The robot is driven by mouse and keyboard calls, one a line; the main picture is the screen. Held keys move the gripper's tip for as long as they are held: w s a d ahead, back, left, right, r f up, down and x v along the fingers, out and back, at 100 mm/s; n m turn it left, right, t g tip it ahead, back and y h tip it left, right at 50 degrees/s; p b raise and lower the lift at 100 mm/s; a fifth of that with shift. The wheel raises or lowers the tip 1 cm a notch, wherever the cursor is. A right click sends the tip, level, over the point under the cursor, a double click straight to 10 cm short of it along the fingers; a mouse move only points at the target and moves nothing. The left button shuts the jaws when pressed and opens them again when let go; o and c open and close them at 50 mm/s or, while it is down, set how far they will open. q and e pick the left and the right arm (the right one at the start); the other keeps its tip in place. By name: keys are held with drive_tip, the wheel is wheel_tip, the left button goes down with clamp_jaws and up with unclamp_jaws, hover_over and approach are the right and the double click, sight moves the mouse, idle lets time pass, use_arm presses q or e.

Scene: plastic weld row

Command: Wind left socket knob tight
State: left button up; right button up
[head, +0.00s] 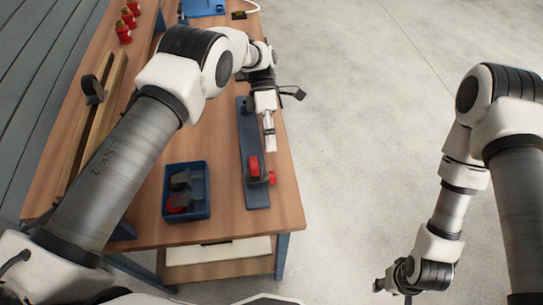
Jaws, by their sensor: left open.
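A dark blue bar (247,130) lies along the right side of the table. Near its front end stands a red part (254,166) with a small red knob (272,177) on its right side. A white block with a narrower white piece (268,125) sits farther back on the bar. My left gripper (272,88) is open over the bar's far end, close to the white block. It hides what is behind it, and I cannot tell if it touches anything; no other knob is clear. My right gripper (393,285) hangs over the floor, away from the table; its jaws are too small to read.
A blue bin (186,212) with dark and red parts stands left of the bar. A wooden rail with a dark bracket (93,90) lies at the table's left. Several red items (124,32) and a blue device (203,7) are at the back. Floor right of the table is clear.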

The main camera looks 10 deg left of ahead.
sight(273, 173)
use_arm(q)
drive_tip(key=shift+w+r, duration=0.15)
drive_tip(key=shift+d+r+p, duration=0.25)
drive_tip(key=shift+r+p, duration=0.05)
drive_tip(key=shift+p, duration=0.15)
drive_tip(key=s+r+t+y+p, duration=0.2)
drive_tip(key=s+r+t+p, duration=0.1)
drive_tip(key=s+t+p, duration=0.25)
drive_tip(key=shift+t, duration=0.35)
drive_tip(key=x, duration=0.2)
drive_tip(key=w+p+x, duration=0.1)
drive_tip(key=x, duration=0.1)
drive_tip(key=p+x, duration=0.1)
drive_tip(key=x, duration=0.2)
drive_tip(key=shift+w+d+f, duration=0.25)
drive_tip(key=shift+d, duration=0.1)
drive_tip(key=shift+s+f, duration=0.25)
drive_tip(key=shift+f, duration=0.2)
